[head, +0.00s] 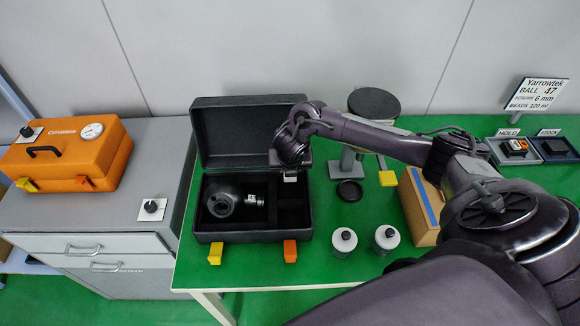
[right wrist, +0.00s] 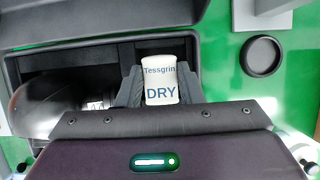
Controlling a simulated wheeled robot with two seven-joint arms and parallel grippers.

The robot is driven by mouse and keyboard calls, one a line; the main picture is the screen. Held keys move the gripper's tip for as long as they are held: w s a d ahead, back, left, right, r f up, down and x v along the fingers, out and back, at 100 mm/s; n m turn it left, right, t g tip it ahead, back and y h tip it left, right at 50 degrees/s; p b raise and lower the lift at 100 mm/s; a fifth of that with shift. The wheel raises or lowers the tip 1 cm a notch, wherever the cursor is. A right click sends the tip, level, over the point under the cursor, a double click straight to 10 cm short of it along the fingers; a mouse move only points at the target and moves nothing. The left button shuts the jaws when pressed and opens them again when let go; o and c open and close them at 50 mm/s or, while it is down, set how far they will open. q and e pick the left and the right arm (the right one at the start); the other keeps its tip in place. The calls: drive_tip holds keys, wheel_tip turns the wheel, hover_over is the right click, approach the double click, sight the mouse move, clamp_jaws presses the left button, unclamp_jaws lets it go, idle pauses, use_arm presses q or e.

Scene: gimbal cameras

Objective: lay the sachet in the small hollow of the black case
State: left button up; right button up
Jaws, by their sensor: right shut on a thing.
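The black case (head: 196,218) stands open on the green table, its lid raised at the back. A dark ball-shaped camera (head: 220,206) lies in its large left hollow and shows partly in the right wrist view (right wrist: 50,108). Smaller hollows (head: 291,217) lie along the case's right side. My right gripper (head: 290,174) is shut on the white sachet (head: 290,179), above the right part of the case. In the right wrist view the sachet (right wrist: 160,88), printed "Tessgrin DRY", sits upright between the fingers. The gripper hides part of the hollow beneath. My left gripper is not in view.
Yellow (head: 216,253) and orange (head: 290,251) latches are at the case's front. Two white bottles (head: 344,240) and a black ring (head: 349,191) stand to the right. A cardboard box (head: 418,208) is under my right arm. An orange case (head: 65,155) sits on the left cabinet.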

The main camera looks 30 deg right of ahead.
drive_tip(key=shift+f+b, duration=2)
drive_tip(key=shift+f, duration=0.65)
drive_tip(key=o, duration=1)
drive_tip(key=shift+o, duration=0.2)
drive_tip(key=v, duration=0.7)
drive_tip(key=shift+r, duration=0.4)
drive_tip(key=shift+s, duration=0.15)
